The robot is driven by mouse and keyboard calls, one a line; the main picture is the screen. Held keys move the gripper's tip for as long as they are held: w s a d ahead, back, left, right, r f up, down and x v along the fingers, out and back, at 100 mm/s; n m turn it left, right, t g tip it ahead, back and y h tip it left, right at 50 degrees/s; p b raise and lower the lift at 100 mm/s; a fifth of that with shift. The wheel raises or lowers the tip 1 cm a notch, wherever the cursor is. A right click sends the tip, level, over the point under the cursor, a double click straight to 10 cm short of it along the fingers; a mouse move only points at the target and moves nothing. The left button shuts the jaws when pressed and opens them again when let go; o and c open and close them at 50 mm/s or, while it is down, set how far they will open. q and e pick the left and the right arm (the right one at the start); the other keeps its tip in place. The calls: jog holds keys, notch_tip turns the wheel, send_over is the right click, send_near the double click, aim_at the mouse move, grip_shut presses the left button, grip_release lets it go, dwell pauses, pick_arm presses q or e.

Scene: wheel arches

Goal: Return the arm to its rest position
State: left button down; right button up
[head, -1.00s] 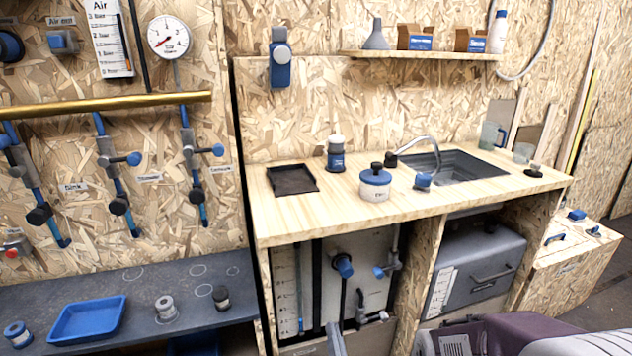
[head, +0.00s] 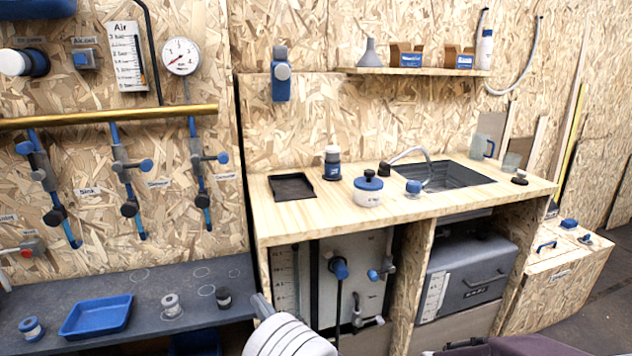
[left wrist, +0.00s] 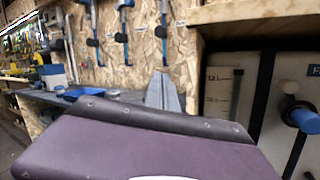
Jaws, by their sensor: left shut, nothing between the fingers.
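My left arm, white and grey, comes up at the bottom of the head view, in front of the workbench. The tip of my left gripper (head: 260,304) shows at its upper end, apart from the bench. In the left wrist view my left gripper (left wrist: 163,90) shows as two grey fingers close together, shut and empty. A purple padded panel, apparently part of my own body, fills the lower part of that view. My right gripper is in neither view.
A wooden bench (head: 400,209) with a sink (head: 455,177) stands ahead. A dark lower shelf (head: 240,290) at left carries a blue tray (head: 97,316). A brass pipe (head: 100,117) runs above several valves. A grey box (head: 480,265) sits under the bench.

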pick_arm(q)
jog(key=s+a+r+n+g+y, duration=0.1)
jog(key=s+a+n+g+y, duration=0.1)
jog(key=s+a+n+g, duration=0.55)
jog(key=s+a+r+n+g+y, duration=0.1)
jog(key=s+a+n+g, duration=0.3)
jog(key=a, duration=0.7)
jog(key=s+a+f+n+g+h, duration=0.3)
jog(key=s+f+n+g+h, duration=0.35)
jog(key=s, duration=0.45)
jog(key=s+d+f+n+h, duration=0.4)
jog(key=d+f+n+h, duration=0.1)
jog(key=d+n+h, duration=0.15)
jog(key=w+d+f+n+t+h, duration=0.3)
jog(key=w+d+n+h, duration=0.15)
jog(key=d+n, duration=0.4)
notch_tip(320, 180, up, 28)
jog(key=w+d+m+p, duration=0.1)
jog(key=p, duration=2.7)
jog(key=shift+f+m+y, duration=0.15)
jog(key=shift+m+y, duration=0.25)
jog(key=shift+y, duration=0.05)
